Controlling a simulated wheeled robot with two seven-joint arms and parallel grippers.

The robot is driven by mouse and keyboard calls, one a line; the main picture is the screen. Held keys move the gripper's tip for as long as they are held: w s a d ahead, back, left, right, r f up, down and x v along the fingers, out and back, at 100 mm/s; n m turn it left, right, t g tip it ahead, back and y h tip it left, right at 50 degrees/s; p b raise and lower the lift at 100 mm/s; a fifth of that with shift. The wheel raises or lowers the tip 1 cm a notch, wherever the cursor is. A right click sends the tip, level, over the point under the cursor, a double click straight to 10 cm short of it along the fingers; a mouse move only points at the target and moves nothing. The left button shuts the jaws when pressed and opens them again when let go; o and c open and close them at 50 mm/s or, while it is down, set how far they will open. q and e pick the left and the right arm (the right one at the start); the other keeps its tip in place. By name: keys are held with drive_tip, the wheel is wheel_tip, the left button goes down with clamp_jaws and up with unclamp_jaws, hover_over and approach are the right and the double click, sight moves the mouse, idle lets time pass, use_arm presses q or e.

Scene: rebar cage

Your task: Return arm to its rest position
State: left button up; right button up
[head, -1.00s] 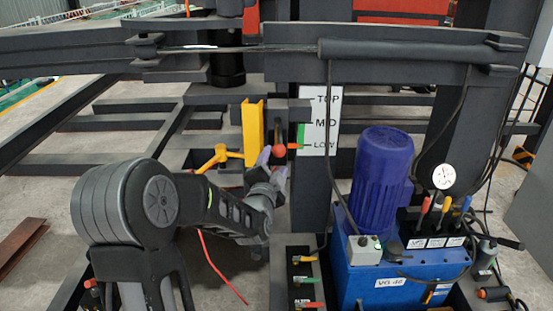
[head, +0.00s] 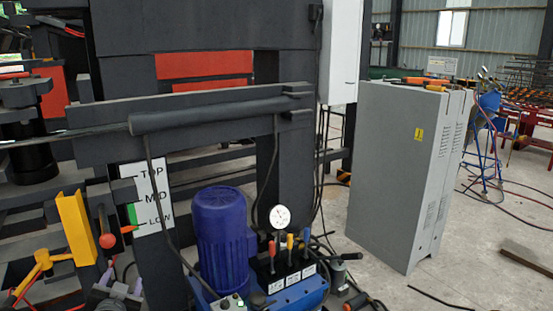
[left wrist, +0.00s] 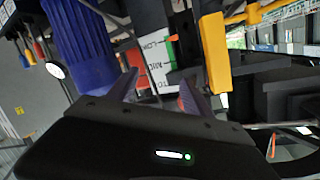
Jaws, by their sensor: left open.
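My left gripper (head: 121,282) shows at the bottom left of the head view, with two purple-grey fingers apart and nothing between them. It is just below the red ball knob (head: 107,241) of a lever beside the yellow upright bar (head: 76,228). In the left wrist view the open fingers (left wrist: 158,92) point toward the white TOP/MID/LOW sign (left wrist: 158,66) and the blue motor (left wrist: 78,45). Most of my left arm is outside the head view. My right arm and gripper are not in view.
The blue motor (head: 221,240) stands right of the sign (head: 147,200), with a gauge (head: 280,217) and several coloured levers beside it. Black hoses hang around it. A grey cabinet (head: 395,175) stands further right.

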use_arm(q)
drive_tip(key=s+d+f+n+g+h, duration=0.2)
drive_tip(key=s+d+f+g+h, duration=0.15)
drive_tip(key=d+f, duration=0.65)
drive_tip(key=s+d+f+n+g+h, duration=0.2)
drive_tip(key=s+d+f+h, duration=0.15)
drive_tip(key=d+f, duration=0.6)
drive_tip(key=s+d+f+g+h, duration=0.1)
drive_tip(key=s+d+f+g, duration=0.1)
drive_tip(key=s+d+f, duration=0.3)
drive_tip(key=s+d+f+g+h+p, duration=0.1)
drive_tip(key=s+d+f+g, duration=0.2)
drive_tip(key=s, duration=0.7)
drive_tip(key=s+d+f+g, duration=0.3)
drive_tip(key=s+d+f, duration=0.4)
drive_tip(key=s+d, duration=0.1)
drive_tip(key=shift+s+d+f+m+h+p, duration=0.2)
drive_tip(key=shift+s+d+m+h+p, duration=0.1)
drive_tip(key=shift+s+h+p, duration=0.1)
drive_tip(key=shift+a, duration=0.15)
